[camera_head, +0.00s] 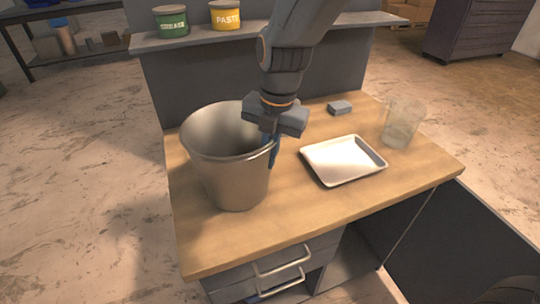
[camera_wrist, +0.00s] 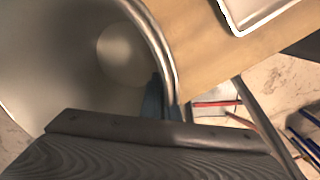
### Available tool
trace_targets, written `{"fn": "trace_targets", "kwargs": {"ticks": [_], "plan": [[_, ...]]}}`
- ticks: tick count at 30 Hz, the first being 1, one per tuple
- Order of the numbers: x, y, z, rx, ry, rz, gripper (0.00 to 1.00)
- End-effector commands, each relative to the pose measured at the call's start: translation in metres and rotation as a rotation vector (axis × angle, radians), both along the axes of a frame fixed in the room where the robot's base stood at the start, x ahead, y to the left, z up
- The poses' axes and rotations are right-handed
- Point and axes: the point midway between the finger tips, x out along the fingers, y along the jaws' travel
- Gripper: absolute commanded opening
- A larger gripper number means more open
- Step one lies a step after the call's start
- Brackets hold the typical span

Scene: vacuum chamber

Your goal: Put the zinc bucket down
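The zinc bucket (camera_head: 226,170) is a large grey metal pail, upright at the left part of the wooden worktop. Its open mouth faces up, and the wrist view looks down into it (camera_wrist: 85,75). My gripper (camera_head: 270,150) points down at the right side of its rim. One blue finger shows against the outside of the wall, and a blue finger shows at the rim in the wrist view (camera_wrist: 154,100). The gripper appears shut on the rim. I cannot tell whether the bucket's base touches the worktop.
On the wooden worktop (camera_head: 225,250), a white tray (camera_head: 343,160) lies right of the bucket. A clear beaker (camera_head: 402,125) and a small grey block (camera_head: 340,107) stand farther right and back. A raised shelf with a green tin (camera_head: 171,21) and a yellow tin (camera_head: 225,16) runs behind.

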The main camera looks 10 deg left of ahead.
Motion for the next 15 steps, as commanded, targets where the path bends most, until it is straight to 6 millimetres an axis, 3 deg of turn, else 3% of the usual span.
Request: {"fn": "trace_targets", "kwargs": {"ticks": [14, 15], "plan": [[0.0012, 0.0006, -0.0080, 0.002, -0.004, -0.001, 0.00], [0.0002, -0.0001, -0.0096, 0.001, -0.001, 0.000, 0.04]]}}
